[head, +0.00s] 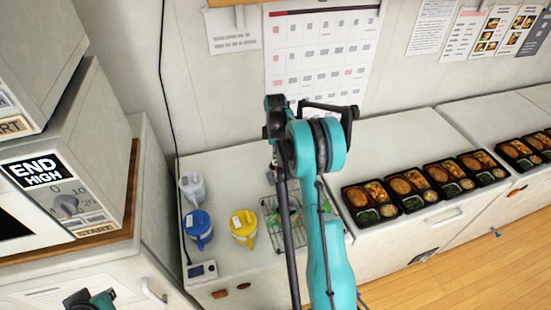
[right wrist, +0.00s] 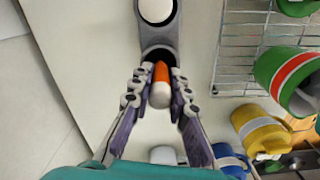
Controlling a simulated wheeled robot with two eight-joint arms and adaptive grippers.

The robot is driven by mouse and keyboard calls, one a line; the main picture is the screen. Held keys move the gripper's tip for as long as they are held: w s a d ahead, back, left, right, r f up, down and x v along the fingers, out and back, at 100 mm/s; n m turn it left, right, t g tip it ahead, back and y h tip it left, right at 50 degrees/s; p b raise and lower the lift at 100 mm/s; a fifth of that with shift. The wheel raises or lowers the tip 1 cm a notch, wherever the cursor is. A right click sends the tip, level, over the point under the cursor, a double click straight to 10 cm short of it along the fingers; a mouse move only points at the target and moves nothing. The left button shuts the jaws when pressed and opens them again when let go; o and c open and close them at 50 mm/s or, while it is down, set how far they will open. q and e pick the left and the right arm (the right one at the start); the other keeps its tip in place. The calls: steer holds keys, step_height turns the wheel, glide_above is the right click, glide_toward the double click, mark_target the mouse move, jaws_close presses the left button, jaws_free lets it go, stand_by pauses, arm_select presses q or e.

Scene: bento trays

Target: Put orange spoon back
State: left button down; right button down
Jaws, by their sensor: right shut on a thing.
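The orange spoon (right wrist: 161,72) shows in the right wrist view as an orange part with a whitish rounded end. My right gripper (right wrist: 158,80) is shut on it, with a finger on each side. The orange part is at the dark opening of a grey holder (right wrist: 180,32); I cannot tell how deep it sits. In the head view my right arm covers most of this spot, and the spoon cannot be made out. My left gripper (head: 92,299) shows only partly at the bottom left edge of the head view, and its jaws are unclear.
A wire rack (right wrist: 232,50) and a green cup with a red stripe (right wrist: 275,68) stand to the right. White (head: 192,188), blue (head: 198,230) and yellow (head: 243,229) containers stand on the counter. Several bento trays (head: 408,187) line the right counter. A machine (head: 75,150) stands left.

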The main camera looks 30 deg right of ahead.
steer(key=shift+f, duration=0.1)
steer(key=shift+f, duration=0.1)
steer(key=c, duration=1.5)
jaws_free()
steer(key=shift+o, duration=0.2)
